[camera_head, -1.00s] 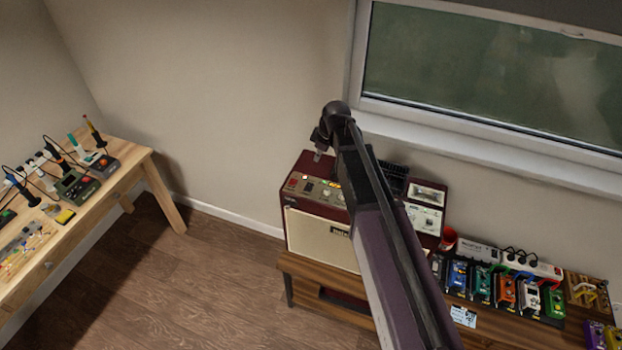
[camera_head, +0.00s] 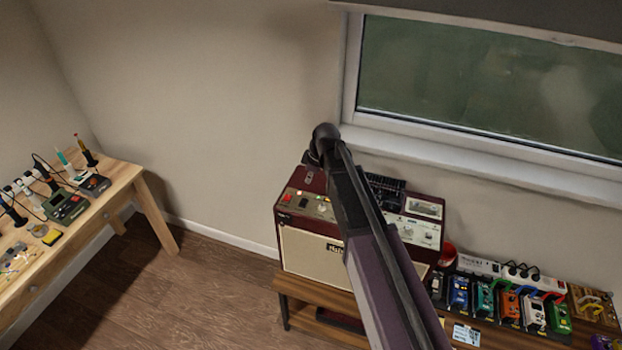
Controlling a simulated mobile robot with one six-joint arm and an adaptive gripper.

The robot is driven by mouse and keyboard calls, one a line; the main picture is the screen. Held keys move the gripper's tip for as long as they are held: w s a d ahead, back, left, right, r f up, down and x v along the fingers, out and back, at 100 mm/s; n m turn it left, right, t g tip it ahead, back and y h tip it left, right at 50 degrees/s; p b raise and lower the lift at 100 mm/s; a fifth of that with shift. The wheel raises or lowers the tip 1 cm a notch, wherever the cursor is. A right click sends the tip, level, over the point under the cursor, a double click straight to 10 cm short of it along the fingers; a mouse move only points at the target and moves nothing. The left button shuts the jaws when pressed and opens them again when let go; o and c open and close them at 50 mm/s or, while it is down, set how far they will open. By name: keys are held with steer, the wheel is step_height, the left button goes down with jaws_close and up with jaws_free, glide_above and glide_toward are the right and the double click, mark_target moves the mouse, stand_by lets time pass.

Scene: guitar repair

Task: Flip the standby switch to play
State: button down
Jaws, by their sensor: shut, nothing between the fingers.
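The dark red amplifier (camera_head: 312,255) with a cream front stands on a wooden bench below the window. Its control panel (camera_head: 308,205) runs along the top front edge, with a red light (camera_head: 287,197) at the left end and small knobs or switches beside it. Which of these is the standby switch, and how it is set, is too small to tell. My gripper (camera_head: 309,175) points down above the rear left part of the amplifier, behind the panel in the picture. It is shut and holds nothing; contact with the amplifier cannot be judged. My arm hides the amplifier's middle.
A red cup (camera_head: 448,255), power strips and several coloured pedals (camera_head: 508,303) lie further right. A wooden workbench (camera_head: 120,192) with soldering tools is at left. Floor between is clear.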

steer(key=b, duration=0.6)
glide_above(304, 199)
steer(key=s, duration=0.1)
steer(key=shift+d+f, duration=0.2)
steer(key=shift+f, duration=2.9)
steer(key=shift+w+d+f+b, duration=0.1)
steer(key=shift+w+f+b, duration=0.05)
steer(key=shift+f+b, duration=0.7)
steer(key=shift+w+f+b, duration=0.1)
steer(key=shift+f+b, duration=0.6)
steer(key=shift+f, duration=0.2)
